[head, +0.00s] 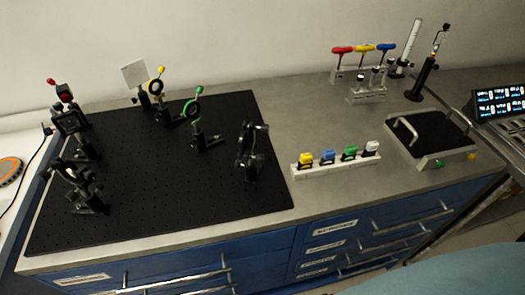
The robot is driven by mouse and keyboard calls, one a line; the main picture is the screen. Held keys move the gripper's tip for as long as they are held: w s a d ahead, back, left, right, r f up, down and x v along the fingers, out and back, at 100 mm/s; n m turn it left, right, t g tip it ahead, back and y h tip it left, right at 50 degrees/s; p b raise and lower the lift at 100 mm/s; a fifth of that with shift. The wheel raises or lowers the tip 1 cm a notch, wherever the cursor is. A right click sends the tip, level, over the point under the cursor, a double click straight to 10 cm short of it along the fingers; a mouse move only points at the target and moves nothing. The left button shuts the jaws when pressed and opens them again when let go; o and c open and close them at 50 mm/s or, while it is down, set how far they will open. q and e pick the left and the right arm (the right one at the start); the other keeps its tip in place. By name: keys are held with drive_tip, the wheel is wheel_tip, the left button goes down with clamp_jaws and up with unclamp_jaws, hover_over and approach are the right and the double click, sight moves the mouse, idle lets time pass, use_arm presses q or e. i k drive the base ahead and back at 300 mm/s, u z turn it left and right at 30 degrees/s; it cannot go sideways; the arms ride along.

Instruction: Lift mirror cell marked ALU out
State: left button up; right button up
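A white rack (336,171) lies near the front of the bench, right of the black breadboard. It holds small dark cells with coloured tops: a yellow one (306,158), a blue one (328,156), a green one (349,153) and a white one (372,148). They stand in a row. Any lettering on them is too small to read, so I cannot tell which is marked ALU. Neither of my grippers is in view.
The black breadboard (150,200) carries several optical mounts, one with a green ring (192,107). Screwdrivers with coloured handles (364,48) stand at the back. A handled black-topped box (434,132) is at right. Grey bench (290,110) behind the rack is clear.

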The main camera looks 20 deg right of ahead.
sight(329, 155)
drive_tip(key=u, duration=1.45)
drive_tip(key=k, duration=0.65)
drive_tip(key=z, duration=1.35)
